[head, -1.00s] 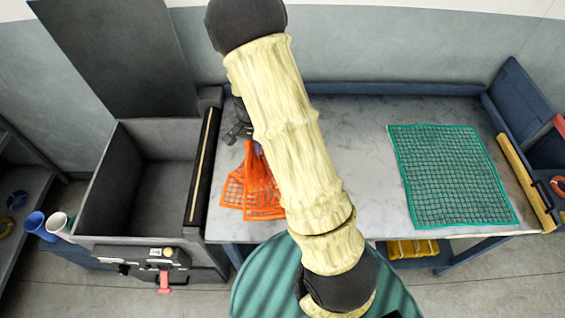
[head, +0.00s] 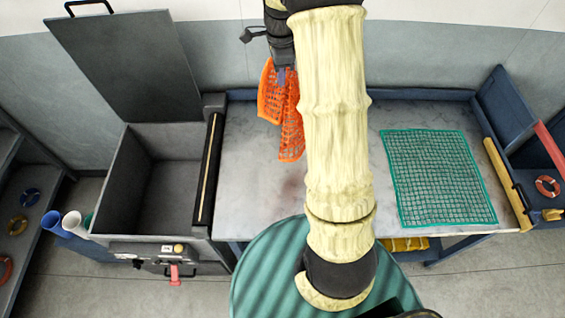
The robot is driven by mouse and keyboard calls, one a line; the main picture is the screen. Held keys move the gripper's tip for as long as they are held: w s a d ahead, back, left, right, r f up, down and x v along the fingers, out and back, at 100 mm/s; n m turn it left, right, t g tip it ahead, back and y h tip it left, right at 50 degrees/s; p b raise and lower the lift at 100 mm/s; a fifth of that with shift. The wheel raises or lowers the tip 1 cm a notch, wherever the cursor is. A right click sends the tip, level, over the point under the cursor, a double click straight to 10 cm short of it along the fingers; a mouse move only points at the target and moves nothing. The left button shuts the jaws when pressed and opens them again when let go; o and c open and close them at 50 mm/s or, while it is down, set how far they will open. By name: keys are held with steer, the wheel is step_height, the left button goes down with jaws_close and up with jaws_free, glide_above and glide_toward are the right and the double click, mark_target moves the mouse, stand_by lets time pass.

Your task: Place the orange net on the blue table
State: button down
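The orange net (head: 290,125) hangs from my gripper (head: 283,72), folded and draped down, above the left part of the blue table. My gripper is shut on the upper part of the net; my arm hides part of its right side. The blue table (head: 250,185) has a pale marbled top with blue raised edges. A green net (head: 437,178) lies flat on the right part of its top.
An open grey bin (head: 150,195) with a raised lid (head: 125,65) stands left of the table. A yellow roller (head: 507,183) runs along the table's right edge. The tabletop left of my arm is bare. Shelves with rings (head: 28,200) stand far left.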

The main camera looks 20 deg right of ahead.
steer(key=shift+d+r+m, duration=0.2)
steer(key=shift+r+m, duration=0.1)
steer(key=shift+r, duration=0.15)
step_height(320, 180, down, 10)
steer(key=b, duration=0.8)
steer(key=shift+w, duration=0.1)
stand_by(0.5)
